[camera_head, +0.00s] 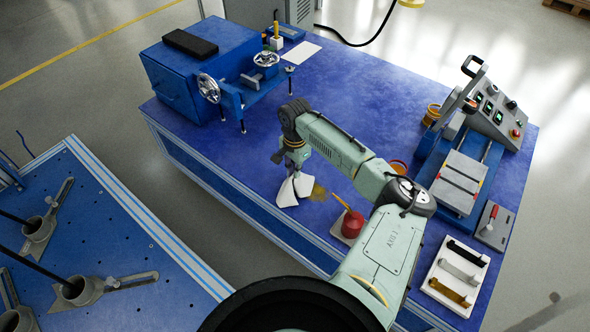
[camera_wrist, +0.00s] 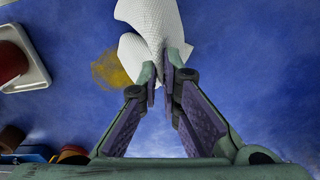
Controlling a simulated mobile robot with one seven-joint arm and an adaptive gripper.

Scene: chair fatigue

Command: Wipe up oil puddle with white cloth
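The white cloth (camera_wrist: 152,22) is pinched between the fingertips of my gripper (camera_wrist: 164,82) in the wrist view, bunched at the grip. In the head view the cloth (camera_head: 288,190) hangs below my gripper (camera_head: 290,168) at the near side of the blue table; I cannot tell whether its lower edge touches the surface. The yellow-brown oil puddle (camera_head: 317,192) lies on the table just right of the cloth. In the wrist view the puddle (camera_wrist: 110,70) is just left of the cloth, which may hide part of it.
A red oil can (camera_head: 352,224) stands on a white tray near the puddle. A blue machine with handwheels (camera_head: 207,75) is at the far left of the table (camera_head: 345,85). A control panel (camera_head: 497,110) and a parts tray (camera_head: 440,292) are on the right. The table's middle is clear.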

